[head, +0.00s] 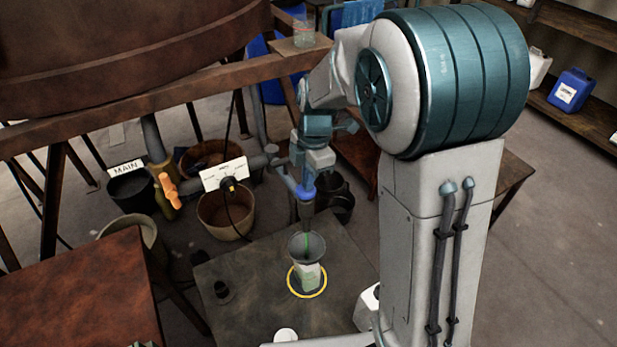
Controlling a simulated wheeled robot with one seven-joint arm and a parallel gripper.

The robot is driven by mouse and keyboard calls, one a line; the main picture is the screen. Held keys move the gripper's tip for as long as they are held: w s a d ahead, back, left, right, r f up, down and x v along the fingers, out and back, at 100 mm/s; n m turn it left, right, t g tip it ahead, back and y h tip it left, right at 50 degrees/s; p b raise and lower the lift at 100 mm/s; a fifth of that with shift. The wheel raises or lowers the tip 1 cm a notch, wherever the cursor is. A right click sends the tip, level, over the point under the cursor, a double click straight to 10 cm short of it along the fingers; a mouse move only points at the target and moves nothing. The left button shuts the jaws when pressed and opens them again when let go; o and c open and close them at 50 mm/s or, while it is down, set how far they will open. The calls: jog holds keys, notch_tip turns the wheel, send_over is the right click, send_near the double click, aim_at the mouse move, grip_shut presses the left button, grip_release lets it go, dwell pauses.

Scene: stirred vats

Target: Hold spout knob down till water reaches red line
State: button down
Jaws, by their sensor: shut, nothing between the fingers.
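A blue spout (291,186) hangs at the end of the pipework, above a grey funnel (307,247). My gripper (308,182) is shut and empty, pointing down at the top of the spout. It covers the knob, so I cannot tell whether the knob is pressed. A thin green streak shows between the spout and the funnel. A pale greenish container (309,277) stands under the funnel, inside a yellow ring (307,294) on the dark table (245,265). The red line and the water level are too small to make out.
Buckets (225,215) stand below.

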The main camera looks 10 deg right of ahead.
jog(key=shift+s+f, duration=0.35)
jog(key=shift+f, duration=0.35)
dwell(1.6)
dwell(2.6)
notch_tip(320, 180, up, 15)
jog(key=w+d+p, duration=0.1)
jog(key=p, duration=0.1)
jog(key=shift+w+d, duration=0.2)
jog(key=shift+w, duration=0.05)
jog(key=shift+r, duration=0.1)
dwell(0.3)
jog(key=s+d+f+m+t, duration=0.1)
jog(key=s+d+m, duration=0.3)
jog(key=s+m, duration=0.5)
jog(key=s+d+f+m+t+h, duration=0.1)
jog(key=s+d+f+m+t, duration=0.1)
jog(key=s+m, duration=0.7)
jog(key=shift+s+d+f+m+t, duration=0.25)
jog(key=shift+d+f+m, duration=0.7)
jog(key=shift+m, duration=1.45)
